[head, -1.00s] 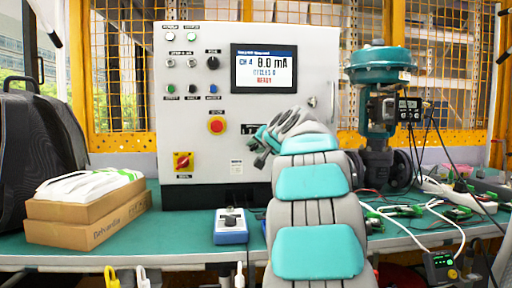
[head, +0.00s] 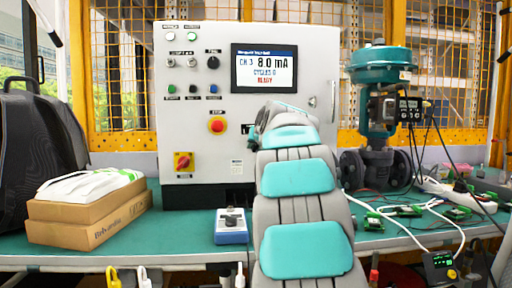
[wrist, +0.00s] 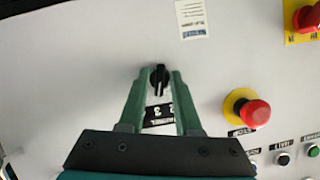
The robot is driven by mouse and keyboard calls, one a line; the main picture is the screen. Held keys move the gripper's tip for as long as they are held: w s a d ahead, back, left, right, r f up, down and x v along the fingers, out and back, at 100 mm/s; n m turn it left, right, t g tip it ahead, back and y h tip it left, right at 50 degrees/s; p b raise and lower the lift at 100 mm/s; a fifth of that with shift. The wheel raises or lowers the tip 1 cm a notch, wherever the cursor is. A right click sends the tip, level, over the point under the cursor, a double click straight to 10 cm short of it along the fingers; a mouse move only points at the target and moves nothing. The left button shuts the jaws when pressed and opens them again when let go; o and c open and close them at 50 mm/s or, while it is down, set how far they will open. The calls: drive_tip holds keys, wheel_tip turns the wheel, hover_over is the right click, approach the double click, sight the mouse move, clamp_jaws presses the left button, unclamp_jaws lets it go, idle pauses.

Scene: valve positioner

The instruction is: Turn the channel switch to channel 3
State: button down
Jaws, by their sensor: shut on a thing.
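The channel switch (wrist: 158,80) is a small black knob on the white cabinet panel, seen in the wrist view between the two green fingers of my gripper (wrist: 160,86). The fingers are shut on the knob, one on each side. A black label (wrist: 160,114) with white digits, 2 and 3 legible, lies between the fingers, partly hidden by them. The knob's exact pointing direction is hard to make out. In the head view my arm hides the switch and my gripper. The cabinet display (head: 264,68) reads CH 3, 8.0 mA, CYCLES 0, READY.
A red emergency stop on a yellow ring (wrist: 246,109) sits beside my gripper in the wrist view. A red-yellow rotary switch (head: 183,161) is lower left on the cabinet. A teal valve (head: 380,100) with cables stands right. A blue box (head: 231,228) sits on the bench.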

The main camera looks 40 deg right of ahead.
drive_tip(key=shift+f, duration=0.1)
drive_tip(key=c, duration=0.9)
unclamp_jaws()
drive_tip(key=shift+s+a, duration=0.1)
drive_tip(key=v, duration=0.7)
drive_tip(key=shift+s+b, duration=0.2)
drive_tip(key=shift+b, duration=0.25)
drive_tip(key=shift+a, duration=0.1)
